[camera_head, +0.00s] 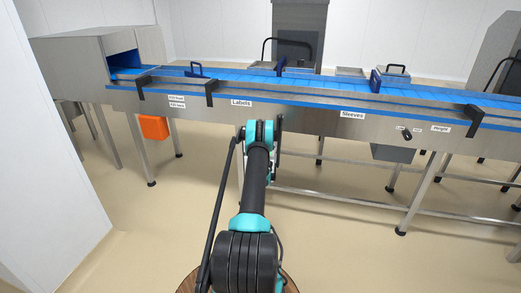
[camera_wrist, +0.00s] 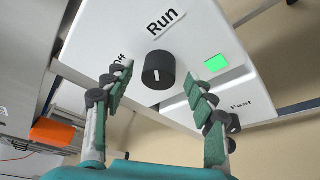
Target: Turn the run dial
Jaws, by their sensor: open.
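The run dial (camera_wrist: 158,72) is a round black knob with a short white line on its face, on a pale panel under the label "Run". A label partly hidden by a finger, ending in "ff", is to its left. My gripper (camera_wrist: 157,84) is open in the wrist view, with one green-padded finger on each side below the dial. Nothing is between the fingers, and I see no contact with the dial. In the head view my arm reaches toward the conveyor's front, and the dial cannot be made out there.
A lit green square (camera_wrist: 216,63) sits right of the dial, with a "Fast" label below it. The conveyor (camera_head: 300,106) runs across the head view, with a black knob (camera_head: 405,133) near the "Height" label. An orange box (camera_head: 154,127) hangs at left. The floor in front is clear.

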